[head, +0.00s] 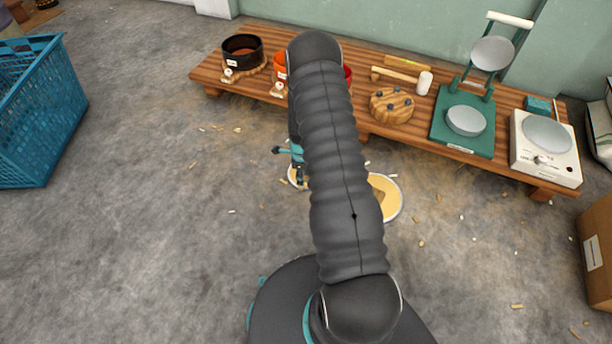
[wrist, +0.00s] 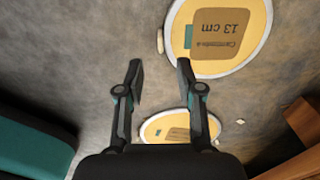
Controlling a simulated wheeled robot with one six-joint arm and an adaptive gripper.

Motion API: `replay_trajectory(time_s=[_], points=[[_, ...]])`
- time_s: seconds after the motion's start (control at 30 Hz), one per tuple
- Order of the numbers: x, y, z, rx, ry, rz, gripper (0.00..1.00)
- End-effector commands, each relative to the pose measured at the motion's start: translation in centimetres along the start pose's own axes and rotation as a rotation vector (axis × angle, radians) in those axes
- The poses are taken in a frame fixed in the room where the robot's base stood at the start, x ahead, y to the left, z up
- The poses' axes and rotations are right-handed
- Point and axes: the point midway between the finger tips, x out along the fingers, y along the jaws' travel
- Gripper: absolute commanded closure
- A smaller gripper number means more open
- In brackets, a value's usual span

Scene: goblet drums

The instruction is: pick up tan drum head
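Two round tan drum heads with pale rims lie on the grey floor, and I cannot tell which one the task names. The larger tan drum head (wrist: 238,62) is at the upper right of the wrist view, with a brown "13 cm" label; it also shows in the head view (head: 390,201), partly behind my arm. A smaller tan drum head (wrist: 158,130) shows low between my finger bases in the wrist view; only a sliver of it shows in the head view. My gripper (wrist: 160,68) is open and empty, pointing over bare floor left of the larger one.
A low wooden bench (head: 375,140) runs along the wall, carrying a dark drum ring (head: 243,50), a mallet (head: 398,76), a wooden disc (head: 391,106), a green scale (head: 464,121) and a white hot plate (head: 546,148). A blue crate (head: 35,115) stands left. Chips litter the floor.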

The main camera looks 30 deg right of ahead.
Motion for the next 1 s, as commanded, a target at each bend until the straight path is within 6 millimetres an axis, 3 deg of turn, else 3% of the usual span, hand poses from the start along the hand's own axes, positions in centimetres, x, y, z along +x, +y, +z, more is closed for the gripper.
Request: replay_trajectory(time_s=[0.27,0.6,0.9,1.0], points=[[1.9,0.0,0.1,-0.001,0.000,0.000,0.64],[6.1,0.0,0.3,-0.001,0.000,0.000,0.64],[6.4,-0.1,0.3,-0.001,0.000,-0.001,0.64],[6.4,0.0,0.3,-0.001,0.000,-0.001,0.89]])
